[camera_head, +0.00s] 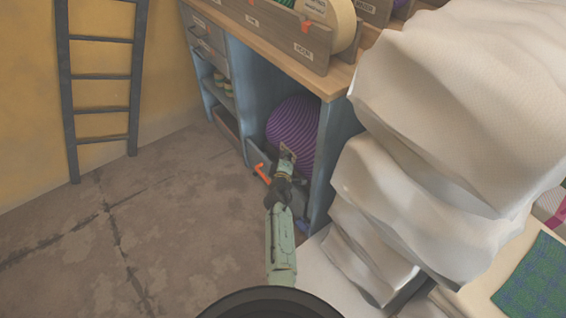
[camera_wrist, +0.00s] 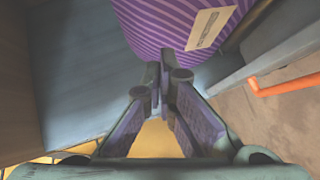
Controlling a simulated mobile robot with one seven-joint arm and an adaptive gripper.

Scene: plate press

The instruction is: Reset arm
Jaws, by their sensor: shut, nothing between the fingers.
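My arm (camera_head: 281,245) reaches forward from the bottom of the head view toward the open lower bay of the blue workbench (camera_head: 237,72). My gripper (camera_head: 287,155) is in front of a purple striped bulky object (camera_head: 298,122) in that bay. In the wrist view my gripper (camera_wrist: 166,82) has its fingers together with nothing between them. The purple striped object (camera_wrist: 180,22) with a pale label lies beyond the fingertips; I cannot tell whether they touch it.
An orange handle (camera_head: 262,173) is just left of my gripper, also in the wrist view (camera_wrist: 285,86). White cloth-like stacks (camera_head: 430,170) crowd the right. A ladder (camera_head: 100,107) leans on the yellow wall. The floor (camera_head: 120,230) at left is clear.

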